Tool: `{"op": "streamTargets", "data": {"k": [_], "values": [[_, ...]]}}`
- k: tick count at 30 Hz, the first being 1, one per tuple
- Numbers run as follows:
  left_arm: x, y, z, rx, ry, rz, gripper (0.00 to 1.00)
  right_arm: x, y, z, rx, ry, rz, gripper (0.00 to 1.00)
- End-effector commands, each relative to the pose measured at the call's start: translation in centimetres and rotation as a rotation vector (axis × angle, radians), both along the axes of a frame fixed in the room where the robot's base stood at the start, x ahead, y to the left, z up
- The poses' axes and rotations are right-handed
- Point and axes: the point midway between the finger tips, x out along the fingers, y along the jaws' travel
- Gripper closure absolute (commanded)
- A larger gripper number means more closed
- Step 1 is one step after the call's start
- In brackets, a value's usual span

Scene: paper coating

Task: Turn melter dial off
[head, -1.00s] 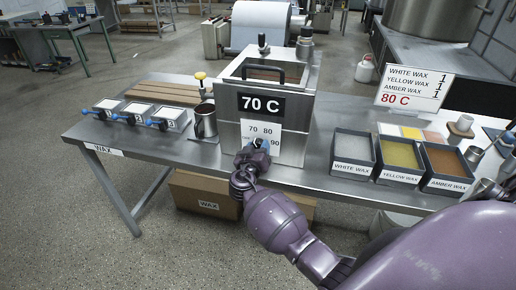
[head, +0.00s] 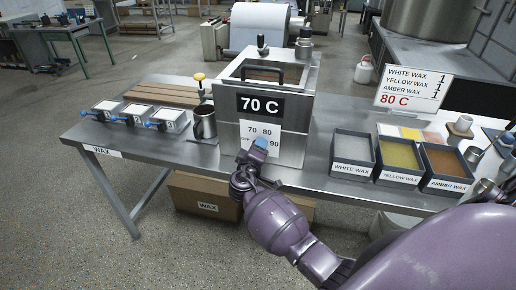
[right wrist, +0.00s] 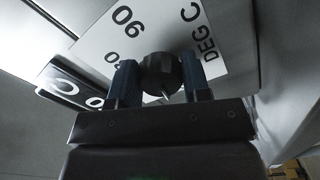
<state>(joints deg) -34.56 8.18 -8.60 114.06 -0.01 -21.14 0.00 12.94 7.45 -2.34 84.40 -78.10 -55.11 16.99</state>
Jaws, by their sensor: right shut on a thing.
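The melter (head: 290,85) is a grey metal box on the table, with a black sign reading 70 C. Its white dial label (head: 262,128) shows 70, 80, 90 and OFF. My right gripper (head: 258,150) is at the lower part of this label in the head view and hides the dial there. In the right wrist view the dial (right wrist: 161,72) is a round black knob with a pale pointer mark, between the two blue fingers of my right gripper (right wrist: 162,82), which are shut on it. The label behind it looks tilted there and partly covered. My left gripper is not in view.
A metal pitcher (head: 204,122) stands left of the melter, with several blue-handled frames (head: 133,112) further left. Bins of white (head: 352,150), yellow (head: 398,158) and amber wax (head: 446,164) stand on the right.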

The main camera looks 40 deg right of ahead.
Motion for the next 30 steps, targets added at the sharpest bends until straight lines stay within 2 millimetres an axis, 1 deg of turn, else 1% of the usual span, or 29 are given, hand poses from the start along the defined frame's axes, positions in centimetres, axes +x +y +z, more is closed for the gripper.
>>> {"op": "streamTargets", "data": {"k": [6,12,29,30], "values": [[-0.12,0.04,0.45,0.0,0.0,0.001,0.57,-0.03,0.05,0.04,-0.084,0.101,0.001,0.8],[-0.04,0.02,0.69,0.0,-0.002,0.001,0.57,-0.04,0.06,-0.01,-0.129,0.154,0.001,0.8],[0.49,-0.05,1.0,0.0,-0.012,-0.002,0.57,-0.06,0.05,-0.07,-0.151,0.179,0.001,0.8],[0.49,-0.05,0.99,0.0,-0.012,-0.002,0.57,-0.06,0.06,-0.08,-0.151,0.179,0.001,0.53]]}}
